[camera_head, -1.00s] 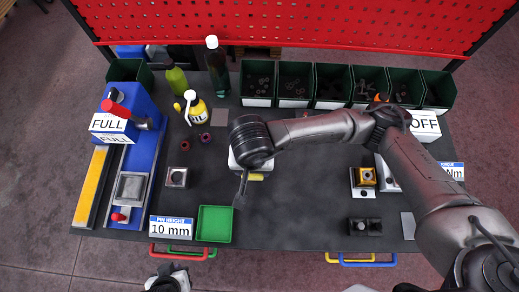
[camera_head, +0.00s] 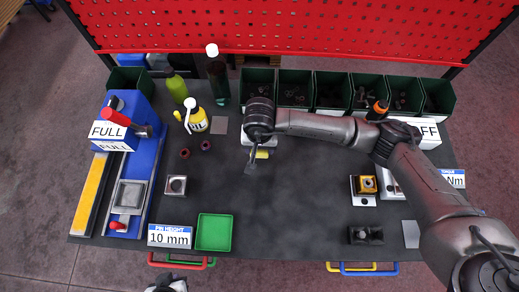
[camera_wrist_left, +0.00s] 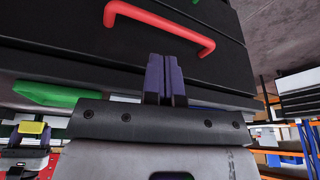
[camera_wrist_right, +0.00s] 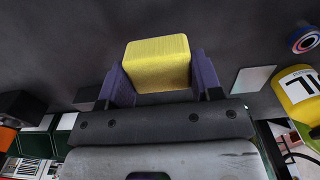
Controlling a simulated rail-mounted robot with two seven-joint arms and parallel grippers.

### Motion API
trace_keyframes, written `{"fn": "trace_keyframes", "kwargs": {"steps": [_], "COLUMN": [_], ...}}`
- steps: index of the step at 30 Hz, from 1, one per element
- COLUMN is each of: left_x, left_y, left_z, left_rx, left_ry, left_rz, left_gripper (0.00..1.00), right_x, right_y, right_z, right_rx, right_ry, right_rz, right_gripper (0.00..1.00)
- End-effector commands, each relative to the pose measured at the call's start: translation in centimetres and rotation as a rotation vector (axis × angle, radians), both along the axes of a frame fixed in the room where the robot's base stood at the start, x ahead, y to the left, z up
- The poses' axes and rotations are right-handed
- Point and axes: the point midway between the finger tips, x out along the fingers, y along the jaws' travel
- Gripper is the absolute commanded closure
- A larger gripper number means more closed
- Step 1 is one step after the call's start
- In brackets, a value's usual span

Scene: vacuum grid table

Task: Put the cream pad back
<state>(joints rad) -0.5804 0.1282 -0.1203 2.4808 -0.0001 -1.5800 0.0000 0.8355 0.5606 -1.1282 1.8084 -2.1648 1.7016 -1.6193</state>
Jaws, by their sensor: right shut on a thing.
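The cream pad (camera_wrist_right: 158,62) is a pale yellow block. In the right wrist view it sits between the two purple fingers of my right gripper (camera_wrist_right: 163,82), which is shut on it. In the head view the pad (camera_head: 262,154) shows as a small yellow patch below my right wrist, over the middle of the dark table; its height above the table is hard to tell. My left gripper (camera_wrist_left: 165,80) has its purple fingers together with nothing seen between them, near a red handle (camera_wrist_left: 165,22) at the table's front.
Green bins (camera_head: 296,87) line the back. A green tray (camera_head: 214,232) is at the front left, another grey square (camera_head: 411,234) at the front right. The middle front table is clear.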

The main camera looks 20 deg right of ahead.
Motion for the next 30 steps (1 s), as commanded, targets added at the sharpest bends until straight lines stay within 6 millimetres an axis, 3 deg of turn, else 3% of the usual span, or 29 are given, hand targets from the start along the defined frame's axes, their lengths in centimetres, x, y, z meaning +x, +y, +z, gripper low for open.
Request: {"fn": "trace_keyframes", "kwargs": {"steps": [7, 20, 21, 28, 30], "left_x": [0.0, 0.0, 0.0, 0.0, 0.0], "left_y": [-0.2, -0.4, -0.4, -0.2, -0.1], "left_z": [0.0, -0.5, -0.4, -0.4, -0.4], "left_rx": [-0.006, -0.014, -0.014, -0.008, -0.005], "left_ry": [0.000, 0.001, 0.001, 0.001, 0.001], "left_rz": [0.004, 0.009, 0.009, 0.006, 0.004], "left_gripper": [1.00, 1.00, 1.00, 1.00, 1.00], "right_x": [-0.1, 0.0, 0.0, 0.0, 0.0], "right_y": [0.0, 0.0, 0.0, 0.0, 0.0], "right_z": [-3.1, -3.7, -3.6, -3.6, -3.6], "right_rx": [0.000, 0.000, 0.000, 0.000, 0.000], "right_ry": [0.003, 0.000, 0.000, 0.000, 0.000], "right_rz": [-0.002, 0.000, 0.000, 0.000, 0.000], "right_gripper": [0.60, 0.60, 0.39, 0.17, 0.16]}}
